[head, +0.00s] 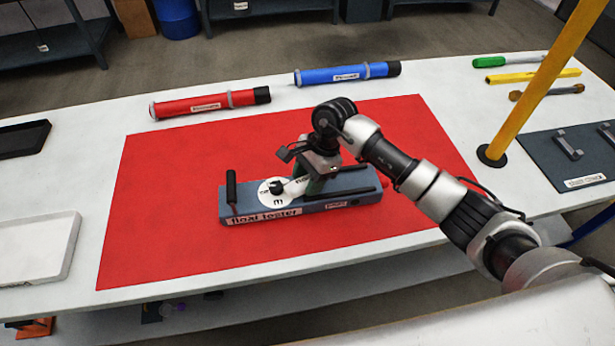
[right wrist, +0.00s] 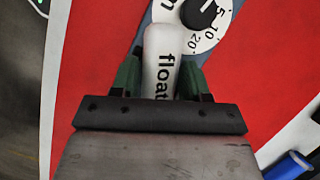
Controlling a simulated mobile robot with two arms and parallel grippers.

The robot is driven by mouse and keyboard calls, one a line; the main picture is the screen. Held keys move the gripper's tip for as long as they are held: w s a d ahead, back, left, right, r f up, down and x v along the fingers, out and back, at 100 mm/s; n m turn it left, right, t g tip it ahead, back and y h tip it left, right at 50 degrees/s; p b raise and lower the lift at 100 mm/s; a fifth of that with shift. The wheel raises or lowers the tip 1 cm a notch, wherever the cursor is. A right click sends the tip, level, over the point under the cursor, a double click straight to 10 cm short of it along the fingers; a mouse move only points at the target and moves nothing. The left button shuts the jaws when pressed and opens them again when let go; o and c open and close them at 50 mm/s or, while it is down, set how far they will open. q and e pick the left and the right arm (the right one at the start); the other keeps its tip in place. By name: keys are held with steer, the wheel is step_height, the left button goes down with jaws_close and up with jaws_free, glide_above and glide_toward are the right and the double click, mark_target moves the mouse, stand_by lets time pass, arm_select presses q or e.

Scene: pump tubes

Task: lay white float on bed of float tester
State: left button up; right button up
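The float tester (head: 250,212) is a blue-grey block with a round white dial, a black knob and an upright black handle at its left end. It lies on the red mat. My right gripper (head: 316,184) is over the right part of the tester, pointing down. In the right wrist view its two green fingers (right wrist: 160,80) are on either side of the white float (right wrist: 165,60), shut on it. The float's far end points toward the dial (right wrist: 200,20). My arm hides most of the tester's bed, and I cannot tell whether the float touches it. My left gripper is not in view.
The red mat (head: 160,230) is largely clear around the tester. A red tube (head: 205,105) and a blue tube (head: 345,74) lie behind it. A white tray (head: 35,245) is at left. A yellow post (head: 540,80) and a dark plate (head: 570,165) are at right.

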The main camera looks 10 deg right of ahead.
steer(key=shift+o, duration=0.4)
steer(key=shift+s+f, duration=0.15)
steer(key=shift+f, duration=0.15)
steer(key=shift+d, duration=0.1)
steer(key=b+v, duration=0.2)
steer(key=v, duration=1)
steer(key=shift+r, duration=0.2)
